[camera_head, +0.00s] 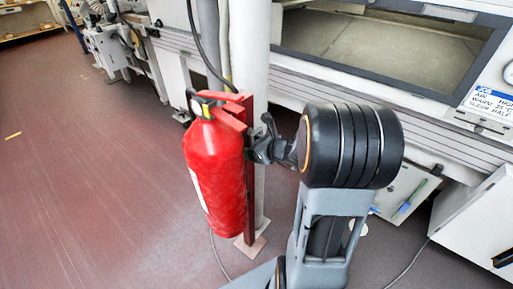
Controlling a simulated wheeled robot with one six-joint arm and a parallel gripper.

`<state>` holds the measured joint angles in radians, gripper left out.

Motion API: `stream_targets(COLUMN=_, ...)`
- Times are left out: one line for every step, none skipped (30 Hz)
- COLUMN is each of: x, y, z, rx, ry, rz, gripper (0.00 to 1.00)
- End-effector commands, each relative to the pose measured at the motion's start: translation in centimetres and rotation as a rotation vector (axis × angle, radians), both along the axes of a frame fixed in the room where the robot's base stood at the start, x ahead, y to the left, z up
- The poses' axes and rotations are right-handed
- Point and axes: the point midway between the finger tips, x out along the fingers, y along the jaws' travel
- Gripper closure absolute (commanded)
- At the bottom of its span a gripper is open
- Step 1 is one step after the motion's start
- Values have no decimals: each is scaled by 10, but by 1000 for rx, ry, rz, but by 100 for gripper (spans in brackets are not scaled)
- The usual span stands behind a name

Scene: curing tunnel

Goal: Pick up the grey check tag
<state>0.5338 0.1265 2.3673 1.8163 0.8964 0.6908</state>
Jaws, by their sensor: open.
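I cannot make out the grey check tag in the head view; it may be hidden or too small to tell. A red fire extinguisher (217,175) stands upright against a red bracket by a white column, with a black and yellow valve at its top. My gripper (257,139) is just right of the extinguisher's upper part, pointing left towards it. It is small in the picture, dark, and open. Nothing shows between its fingers. I cannot tell whether it touches the bracket.
The white column (250,55) rises behind the extinguisher. A long grey machine with a window (380,45) fills the back right, with a printed job card (491,97) on it. A white cabinet (475,220) stands at the right. The red-brown floor (90,180) at left is mostly clear.

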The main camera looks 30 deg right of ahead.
Motion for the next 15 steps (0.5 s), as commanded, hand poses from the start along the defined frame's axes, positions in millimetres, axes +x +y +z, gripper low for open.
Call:
stream_targets(x=0, y=0, z=0, rx=0, ry=0, rz=0, gripper=26)
stream_targets(x=0, y=0, z=0, rx=-1, ry=0, rz=0, gripper=26)
stream_targets(x=0, y=0, z=0, rx=-1, ry=0, rz=0, gripper=26)
stream_targets(x=0, y=0, z=0, rx=-1, ry=0, rz=0, gripper=26)
stream_targets(x=0, y=0, z=0, rx=-1, ry=0, rz=0, gripper=26)
stream_targets(x=0, y=0, z=0, rx=0, ry=0, rz=0, gripper=27)
stream_targets(x=0, y=0, z=0, rx=0, ry=0, rz=0, gripper=30)
stream_targets(x=0, y=0, z=0, rx=0, ry=0, rz=0, gripper=33)
stream_targets(x=0, y=0, z=0, rx=0, ry=0, rz=0, gripper=37)
stream_targets(x=0, y=0, z=0, rx=0, ry=0, rz=0, gripper=40)
stream_targets(x=0, y=0, z=0, rx=0, ry=0, rz=0, gripper=43)
stream_targets(x=0, y=0, z=0, rx=0, ry=0, rz=0, gripper=47)
stream_targets(x=0, y=0, z=0, rx=0, ry=0, rz=0, gripper=49)
stream_targets(x=0, y=0, z=0, rx=0, ry=0, rz=0, gripper=52)
stream_targets(x=0, y=0, z=0, rx=0, ry=0, rz=0, gripper=56)
